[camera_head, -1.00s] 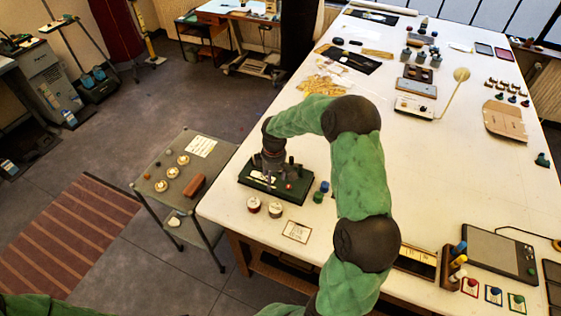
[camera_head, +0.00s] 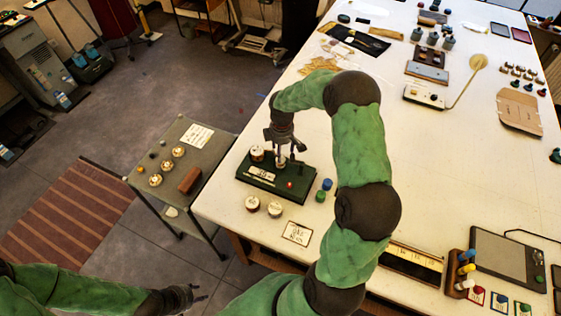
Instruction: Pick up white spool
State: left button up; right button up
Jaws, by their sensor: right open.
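My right gripper (camera_head: 284,151) points down over the dark green board (camera_head: 265,190) near the table's left edge. Its jaws are open around or just in front of a small pale upright piece; I cannot tell whether they touch it. A white-topped spool-like piece (camera_head: 257,153) stands at the board's back left, beside the gripper. Two more white-topped round pieces, one left (camera_head: 252,203) and one right (camera_head: 275,209), stand on the table in front of the board. Which is the white spool is unclear. My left gripper (camera_head: 198,293) is low at the bottom, away from the table; its jaws are too small to judge.
A blue piece (camera_head: 326,184) and a green piece (camera_head: 320,196) stand right of the board. A white card (camera_head: 297,233) lies in front. A grey side table (camera_head: 205,155) stands left. My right arm crosses above the white table (camera_head: 450,170), whose middle right is largely clear.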

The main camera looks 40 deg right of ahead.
jog(key=f, duration=0.4)
jog(key=shift+s+a+f+p, duration=0.15)
jog(key=shift+a+f+p, duration=0.15)
jog(key=shift+a, duration=0.1)
jog(key=shift+f, duration=0.5)
jog(key=c, duration=1)
jog(key=shift+r, duration=0.2)
